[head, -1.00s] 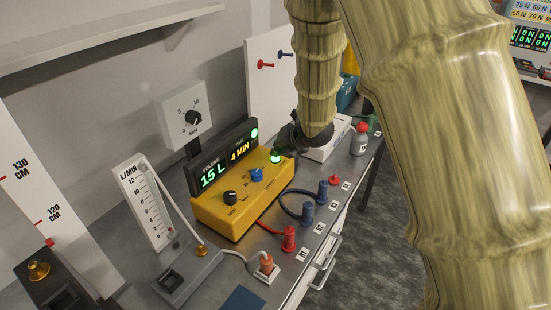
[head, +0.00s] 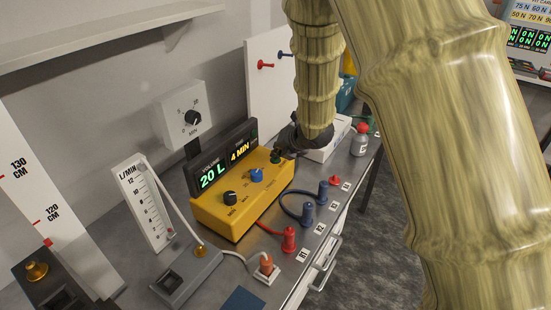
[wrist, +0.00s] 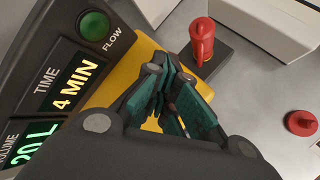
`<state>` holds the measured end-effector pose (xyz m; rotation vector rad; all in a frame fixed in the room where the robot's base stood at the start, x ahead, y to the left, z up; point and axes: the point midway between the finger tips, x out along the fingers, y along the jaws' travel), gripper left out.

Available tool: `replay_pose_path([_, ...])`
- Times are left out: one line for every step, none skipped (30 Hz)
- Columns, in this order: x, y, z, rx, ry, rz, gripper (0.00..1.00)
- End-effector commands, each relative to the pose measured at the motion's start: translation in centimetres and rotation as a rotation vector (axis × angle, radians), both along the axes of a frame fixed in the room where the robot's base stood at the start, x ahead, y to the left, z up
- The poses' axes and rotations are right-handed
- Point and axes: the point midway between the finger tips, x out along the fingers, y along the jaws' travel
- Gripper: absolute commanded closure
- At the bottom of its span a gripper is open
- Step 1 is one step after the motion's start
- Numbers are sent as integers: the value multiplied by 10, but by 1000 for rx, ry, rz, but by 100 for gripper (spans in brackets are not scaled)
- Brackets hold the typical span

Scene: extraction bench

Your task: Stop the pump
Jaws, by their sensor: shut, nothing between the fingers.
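The yellow pump box (head: 225,211) stands on the bench in the head view. Its display (head: 211,175) reads 20 L and 4 MIN. The flow lamp (wrist: 94,25) is a dim green in the wrist view. A dark green button (head: 275,160) sits at the box's right end. My gripper (head: 281,154) is shut and empty, with its tips at or just over this button; contact cannot be told. In the wrist view the fingers (wrist: 166,108) hide the button. A black knob (head: 230,198) and a blue knob (head: 257,175) are on the box.
Blue plugs (head: 307,212), a red plug (head: 289,239) and a red mushroom-shaped piece (head: 335,181) stand along the bench front. A flow gauge (head: 147,205) stands left of the box.

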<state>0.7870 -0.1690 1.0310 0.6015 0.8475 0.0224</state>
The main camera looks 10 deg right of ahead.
Motion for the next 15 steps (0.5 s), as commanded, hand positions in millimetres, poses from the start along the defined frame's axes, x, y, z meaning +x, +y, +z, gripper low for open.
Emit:
replay_pose_path([0, 0, 2, 0, 0, 0, 100])
replay_pose_path([0, 0, 3, 0, 0, 0, 100])
replay_pose_path([0, 0, 5, 0, 0, 0, 100])
replay_pose_path([0, 0, 6, 0, 0, 0, 100])
replay_pose_path([0, 0, 8, 0, 0, 0, 100])
replay_pose_path([0, 0, 10, 0, 0, 0, 100])
replay_pose_path([0, 0, 11, 0, -1, -1, 100])
replay_pose_path([0, 0, 13, 0, -1, -1, 100])
replay_pose_path([0, 0, 14, 0, -1, -1, 100])
replay_pose_path([0, 0, 15, 0, -1, -1, 100])
replay_pose_path([0, 0, 16, 0, -1, -1, 100])
replay_pose_path([0, 0, 16, 0, -1, -1, 100])
replay_pose_path([0, 0, 16, 0, -1, -1, 100])
replay_pose_path([0, 0, 16, 0, -1, -1, 100])
replay_pose_path([0, 0, 16, 0, -1, -1, 100])
